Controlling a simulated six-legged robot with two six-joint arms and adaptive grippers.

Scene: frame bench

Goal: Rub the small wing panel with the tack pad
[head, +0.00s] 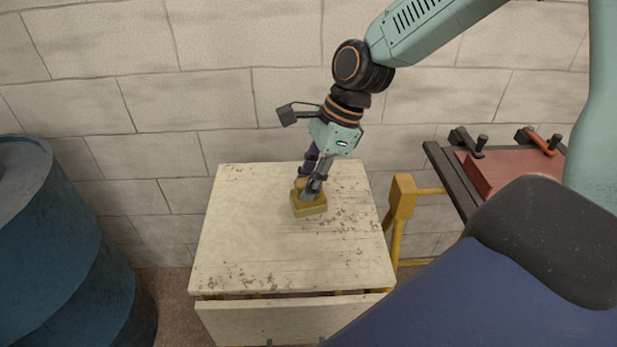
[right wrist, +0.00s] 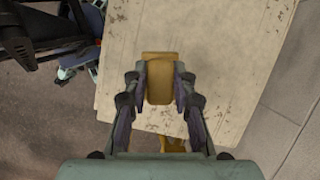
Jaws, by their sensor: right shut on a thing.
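The tack pad (head: 309,208) is a small yellow block with a paler base. My right gripper (head: 312,188) is shut on its upper part. In the right wrist view the pad (right wrist: 158,80) sits between the two fingers. A pale, flat panel (head: 250,245), which looks like the small wing panel, lies level under it with brown specks scattered over its surface. The pad is over the far right part of the panel and appears to touch it, though its underside is hidden. The panel also fills much of the right wrist view (right wrist: 215,60). My left gripper is not in view.
A yellow trestle (head: 402,205) stands at the panel's right. Beyond it, a dark rack (head: 452,180) holds a red block (head: 500,170) with clamps. A blue drum (head: 60,240) stands at the left. A block wall (head: 230,60) rises behind the panel.

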